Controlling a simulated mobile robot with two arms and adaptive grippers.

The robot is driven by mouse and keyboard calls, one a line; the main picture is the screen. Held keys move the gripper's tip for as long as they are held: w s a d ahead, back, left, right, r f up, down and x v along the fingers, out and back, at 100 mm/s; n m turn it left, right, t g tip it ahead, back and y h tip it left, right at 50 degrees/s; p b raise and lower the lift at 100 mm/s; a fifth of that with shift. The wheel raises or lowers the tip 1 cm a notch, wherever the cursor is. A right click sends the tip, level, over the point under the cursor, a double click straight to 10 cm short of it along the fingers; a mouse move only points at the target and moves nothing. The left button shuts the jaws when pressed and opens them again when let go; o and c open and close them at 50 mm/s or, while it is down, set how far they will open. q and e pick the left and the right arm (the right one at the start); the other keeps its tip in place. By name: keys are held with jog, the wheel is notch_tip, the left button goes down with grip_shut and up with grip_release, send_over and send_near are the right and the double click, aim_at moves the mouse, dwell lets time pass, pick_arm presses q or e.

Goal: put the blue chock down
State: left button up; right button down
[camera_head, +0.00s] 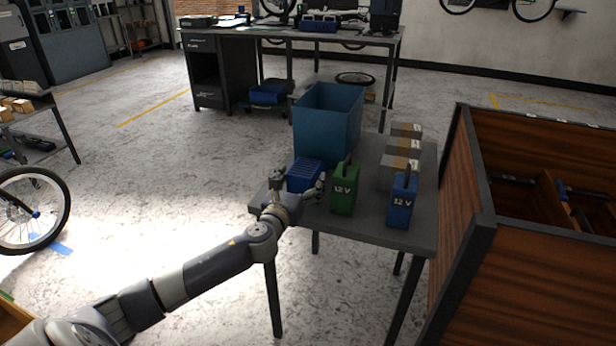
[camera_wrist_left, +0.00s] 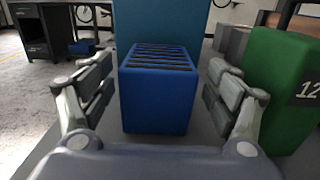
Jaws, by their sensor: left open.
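The blue chock (camera_head: 305,175) is a ribbed blue block at the left part of the grey table (camera_head: 420,237), in front of the blue bin. In the left wrist view the blue chock (camera_wrist_left: 158,98) sits upright on the table top, between the spread fingers. My left gripper (camera_head: 298,190) is open around it; the left wrist view shows a gap between the chock and each finger of the gripper (camera_wrist_left: 158,100). My right gripper is not in view.
A blue bin (camera_head: 326,118) stands behind the chock. A green 12 V battery (camera_head: 344,190) stands close on the right, then a blue 12 V battery (camera_head: 401,200) and several grey-brown boxes (camera_head: 399,172). A wooden cargo box (camera_head: 530,270) stands right of the table.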

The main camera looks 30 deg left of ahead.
aim_at(307, 167)
pick_arm(q)
jog(key=shift+w+a, duration=0.15)
jog(key=shift+w, duration=0.4)
jog(key=shift+b+x, duration=0.5)
jog(key=shift+x, duration=1.8)
jog(key=shift+f, duration=0.1)
jog(key=c, duration=1.3)
jog(key=shift+a, duration=0.1)
jog(key=shift+c, duration=1)
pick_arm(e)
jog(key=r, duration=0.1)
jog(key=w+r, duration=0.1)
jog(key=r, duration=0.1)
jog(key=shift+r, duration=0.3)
pick_arm(q)
jog(key=shift+s+r, duration=0.1)
jog(key=shift+r, duration=0.2)
